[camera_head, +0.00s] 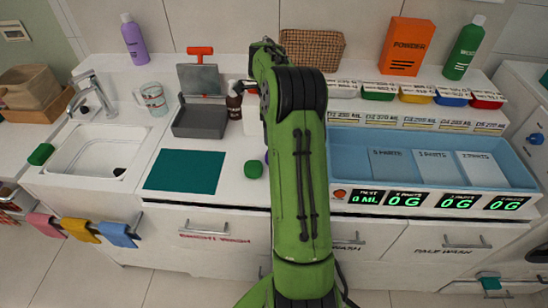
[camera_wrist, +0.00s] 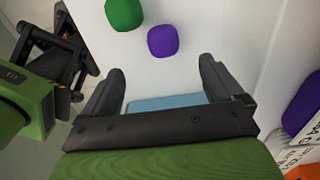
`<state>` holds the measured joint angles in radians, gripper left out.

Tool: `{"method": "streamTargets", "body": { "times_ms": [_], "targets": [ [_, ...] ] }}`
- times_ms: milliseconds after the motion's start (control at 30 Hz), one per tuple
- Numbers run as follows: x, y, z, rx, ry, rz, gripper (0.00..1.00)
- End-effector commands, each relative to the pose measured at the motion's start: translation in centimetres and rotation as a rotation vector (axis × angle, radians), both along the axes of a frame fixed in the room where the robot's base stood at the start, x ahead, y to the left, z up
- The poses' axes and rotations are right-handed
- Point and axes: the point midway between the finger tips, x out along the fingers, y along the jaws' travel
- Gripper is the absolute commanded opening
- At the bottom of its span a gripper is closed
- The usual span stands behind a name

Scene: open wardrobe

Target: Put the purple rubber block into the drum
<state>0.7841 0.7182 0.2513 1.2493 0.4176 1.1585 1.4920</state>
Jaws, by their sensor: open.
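The purple rubber block (camera_wrist: 163,41) lies on the white counter in the wrist view, just beyond the space between my fingertips. In the head view only a sliver of purple (camera_head: 266,158) shows beside my arm, which hides the rest. My gripper (camera_wrist: 161,68) is open, with nothing between its fingers. In the head view my arm largely hides it. A green block (camera_wrist: 124,13) lies next to the purple one, apart from it; it also shows in the head view (camera_head: 253,169). I cannot make out the drum clearly; a dark rounded opening (camera_head: 538,255) shows at the lower right edge.
A teal mat (camera_head: 185,186) lies left of the blocks. A grey bin (camera_head: 201,131) and dark bottle (camera_head: 233,104) stand behind them. A large blue tray (camera_head: 353,178) is to the right, and a sink (camera_head: 88,168) far left. Cabinet fronts (camera_head: 205,244) lie below the counter edge.

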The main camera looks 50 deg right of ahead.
Motion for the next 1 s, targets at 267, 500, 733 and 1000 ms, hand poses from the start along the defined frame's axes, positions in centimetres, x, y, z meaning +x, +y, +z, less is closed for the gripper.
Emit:
{"method": "streamTargets", "body": {
  "times_ms": [267, 500, 733, 1000],
  "targets": [
    [-0.1, 0.0, -6.9, 0.002, 0.003, 0.003, 0.94],
    [-0.2, -0.4, -10.3, 0.002, 0.003, 0.003, 0.94],
    [-0.1, -0.6, -12.9, -0.001, 0.000, 0.004, 0.94],
    [-0.1, -0.6, -12.8, -0.001, 0.000, 0.005, 0.78]
  ]
}}
